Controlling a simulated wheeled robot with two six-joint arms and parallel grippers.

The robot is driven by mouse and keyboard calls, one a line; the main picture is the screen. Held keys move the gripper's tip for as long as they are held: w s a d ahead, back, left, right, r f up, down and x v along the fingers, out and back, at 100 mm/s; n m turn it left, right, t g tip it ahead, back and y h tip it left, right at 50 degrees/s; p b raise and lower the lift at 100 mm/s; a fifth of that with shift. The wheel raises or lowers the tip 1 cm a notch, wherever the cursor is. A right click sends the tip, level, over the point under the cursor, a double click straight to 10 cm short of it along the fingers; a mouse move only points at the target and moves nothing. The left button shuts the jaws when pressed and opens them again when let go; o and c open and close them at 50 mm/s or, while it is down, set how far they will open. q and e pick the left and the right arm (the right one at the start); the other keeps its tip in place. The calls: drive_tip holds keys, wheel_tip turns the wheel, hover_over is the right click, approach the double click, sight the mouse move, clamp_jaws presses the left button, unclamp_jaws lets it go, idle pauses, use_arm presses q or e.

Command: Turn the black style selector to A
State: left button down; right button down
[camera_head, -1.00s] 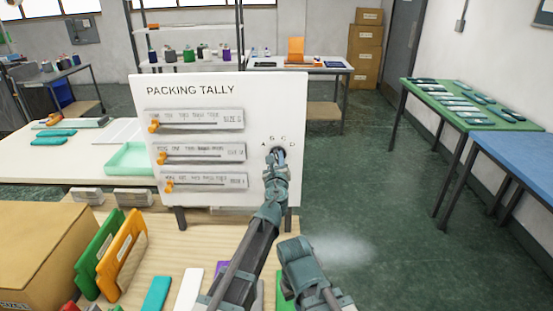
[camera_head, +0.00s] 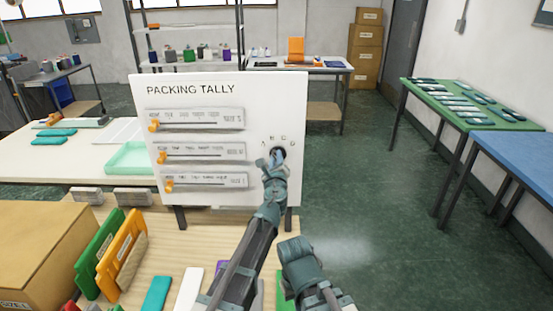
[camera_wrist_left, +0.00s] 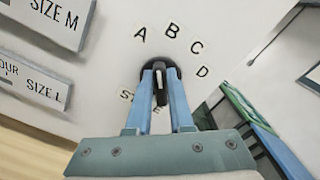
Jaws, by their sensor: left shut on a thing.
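The black style selector (camera_wrist_left: 160,84) is a small knob on the white "PACKING TALLY" board (camera_head: 225,118), below an arc of letters A, B, C and D. My left gripper (camera_wrist_left: 166,82) has its two blue fingers on either side of the knob and is shut on it. In the left wrist view the knob points up the picture, roughly between A (camera_wrist_left: 140,34) and B (camera_wrist_left: 172,30); its exact setting is hard to tell. In the head view my left gripper (camera_head: 276,158) hides most of the knob. My right gripper (camera_head: 297,250) is low and apart from the board; its fingertips are unclear.
Three sliders with orange handles (camera_head: 155,154) sit on the board left of the selector. Green and orange folders (camera_head: 122,250) and a cardboard box (camera_head: 45,245) stand at front left. The floor right of the board is clear.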

use_arm(q)
drive_tip(key=shift+a+f+n, duration=0.1)
drive_tip(key=shift+f+n, duration=0.05)
drive_tip(key=shift+n, duration=1.45)
drive_tip(key=c, duration=0.8)
unclamp_jaws()
drive_tip(key=shift+s, duration=0.1)
